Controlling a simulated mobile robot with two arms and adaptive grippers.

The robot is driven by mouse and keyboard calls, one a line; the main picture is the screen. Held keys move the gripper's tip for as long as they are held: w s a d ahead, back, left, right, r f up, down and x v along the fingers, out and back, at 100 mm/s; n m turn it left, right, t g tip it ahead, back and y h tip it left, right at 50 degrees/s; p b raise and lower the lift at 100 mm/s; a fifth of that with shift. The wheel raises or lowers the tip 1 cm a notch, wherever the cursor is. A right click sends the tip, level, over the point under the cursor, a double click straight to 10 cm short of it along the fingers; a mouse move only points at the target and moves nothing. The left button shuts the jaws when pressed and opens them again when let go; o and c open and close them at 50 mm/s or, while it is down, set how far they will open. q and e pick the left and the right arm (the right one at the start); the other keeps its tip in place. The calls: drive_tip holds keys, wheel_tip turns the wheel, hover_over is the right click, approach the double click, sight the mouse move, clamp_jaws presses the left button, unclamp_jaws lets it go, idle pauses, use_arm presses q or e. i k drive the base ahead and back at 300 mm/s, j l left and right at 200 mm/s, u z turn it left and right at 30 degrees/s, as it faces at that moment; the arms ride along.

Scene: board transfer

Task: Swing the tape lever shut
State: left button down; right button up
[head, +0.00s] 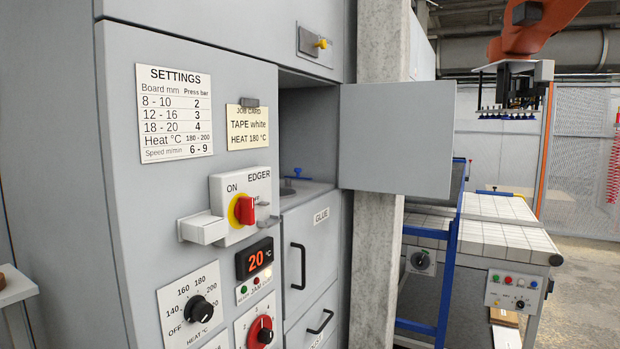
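No part is labelled as the tape lever, so I cannot tell for sure which one it is. A small blue handle (298,173) shows inside an open compartment (308,125) of the grey edger cabinet, above a round grey part. A yellow-tipped catch (320,43) sits on a small plate higher on the cabinet. The compartment's grey door (397,135) stands swung open to the right. Most of the compartment's inside is hidden by the cabinet front. Neither of my grippers is in view.
The cabinet front carries a red rotary switch (244,210), a white block (203,228) sticking out, a display reading 20 (255,259) and a drawer marked GLUE (311,250). A concrete pillar (378,270) and a blue frame (448,270) stand to the right, before a roller table (505,237).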

sight(297, 169)
drive_tip(key=i+l, duration=0.35)
drive_tip(key=i+l+u, duration=0.1)
drive_tip(key=i+l, duration=0.25)
drive_tip(key=l, duration=0.15)
drive_tip(key=i+l, duration=0.3)
drive_tip(key=l, duration=0.15)
drive_tip(key=i+l+u, duration=0.1)
drive_tip(key=i+l, duration=0.55)
drive_tip(key=l, duration=0.25)
drive_tip(key=j+u, duration=0.05)
